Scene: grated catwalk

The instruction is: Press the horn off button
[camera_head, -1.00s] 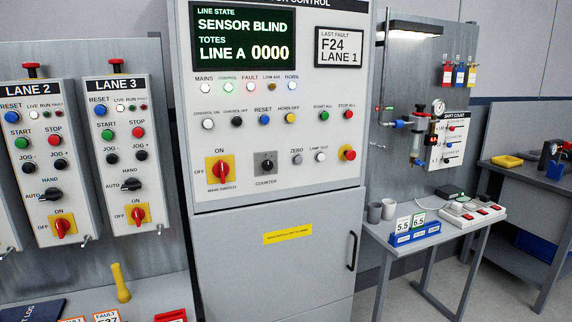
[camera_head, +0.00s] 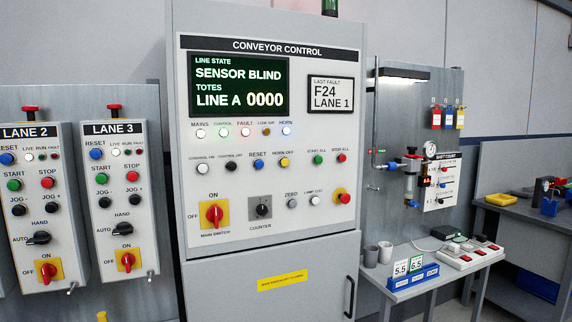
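The horn off button (camera_head: 284,162) is a yellow round push button on the conveyor control cabinet (camera_head: 330,215). It sits in the middle button row, right of the blue reset button (camera_head: 259,164) and left of the green start all button (camera_head: 318,160). Its label "HORN OFF" is just above it. The horn lamp (camera_head: 287,131) in the row above looks lit bluish white. The display (camera_head: 238,85) reads "SENSOR BLIND", "LINE A 0000". Neither of my grippers shows in the head view.
Lane 2 (camera_head: 36,205) and Lane 3 (camera_head: 120,200) control boxes hang left of the cabinet. A red main switch (camera_head: 214,214) is below the buttons. A small table (camera_head: 405,291) with cups and a switch strip stands at right. Nothing blocks the cabinet front.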

